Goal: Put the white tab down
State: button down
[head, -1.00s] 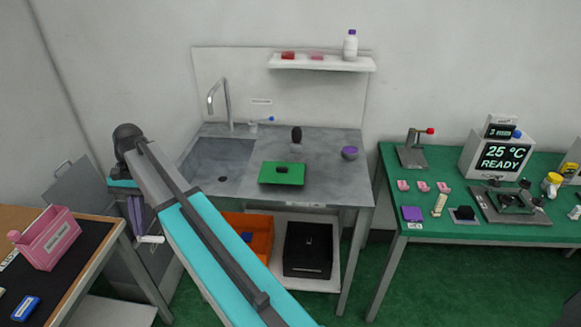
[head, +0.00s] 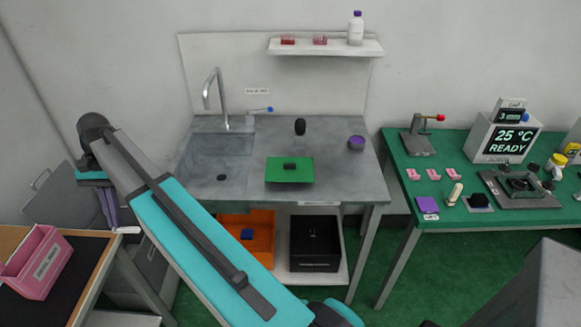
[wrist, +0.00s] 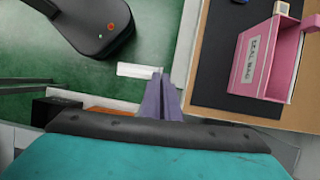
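The white tab (wrist: 138,71) is a small flat white strip. In the wrist view it sticks out to the left from the tips of my gripper (wrist: 160,76), whose two purple fingers are close together on its end. In the head view the white tab (head: 128,230) shows at the lower end of my gripper (head: 114,226), in the air by the edge of the brown-edged table on the left. The fingers partly hide the gripped end.
A pink box (head: 38,262) stands on the black mat of the left table (wrist: 223,82). A steel sink bench (head: 335,165) with a green tray (head: 289,177) is ahead. A green table (head: 400,165) with devices is at right. Green floor lies between the benches.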

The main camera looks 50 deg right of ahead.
jog(key=shift+d, duration=0.25)
jog(key=s+d+m+t, duration=0.1)
jog(key=s+d+m, duration=0.25)
jog(key=d, duration=0.65)
jog(key=s+d+m+t+y, duration=0.1)
jog(key=s+d+m, duration=0.3)
jog(key=d, duration=0.6)
jog(key=s+d+m+t, duration=0.15)
jog(key=s+d, duration=0.35)
jog(key=d, duration=0.5)
jog(key=s+d+m+t+h, duration=0.1)
jog(key=s+d+m, duration=0.3)
jog(key=s+d, duration=0.5)
jog(key=s+d+r+m+t+p, duration=0.1)
jog(key=s+d+m, duration=0.4)
jog(key=s, duration=1)
jog(key=d+t, duration=0.1)
jog(key=d, duration=0.2)
jog(key=shift+s+d+m+h, duration=0.3)
jog(key=shift+d+h, duration=0.05)
jog(key=shift+h, duration=0.05)
jog(key=shift+r, duration=0.1)
